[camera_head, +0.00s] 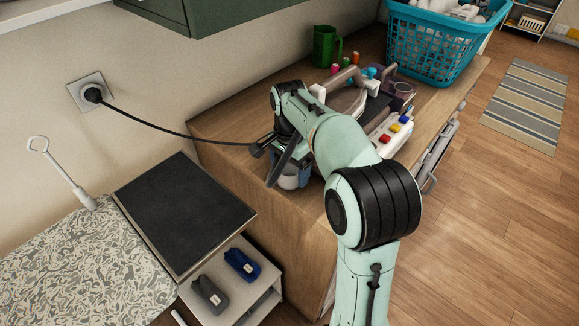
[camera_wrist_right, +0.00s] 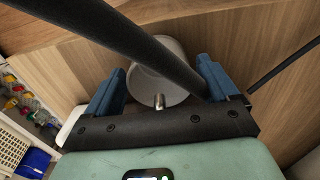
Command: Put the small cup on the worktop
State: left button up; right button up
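The small cup, pale grey-white, shows in the wrist view (camera_wrist_right: 158,88) between my right gripper's two blue fingers, partly hidden by a dark bar. In the head view the cup (camera_head: 290,181) is mostly hidden under my right gripper (camera_head: 288,165), near the left end of the wooden worktop (camera_head: 225,125). The fingers stand apart on either side of the cup; a small gap seems to show at each side. I cannot tell whether the cup touches the wood. My left gripper is not in view.
A green mug (camera_head: 325,46), a teal basket (camera_head: 435,45) and a white case with coloured pieces (camera_head: 390,135) stand farther back. A black cord (camera_head: 170,130) runs from the wall socket toward the gripper. A lower dark panel (camera_head: 185,212) lies at left.

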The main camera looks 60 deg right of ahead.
jog(key=shift+r, duration=0.15)
notch_tip(320, 180, up, 12)
jog(key=p, duration=0.3)
dwell(0.9)
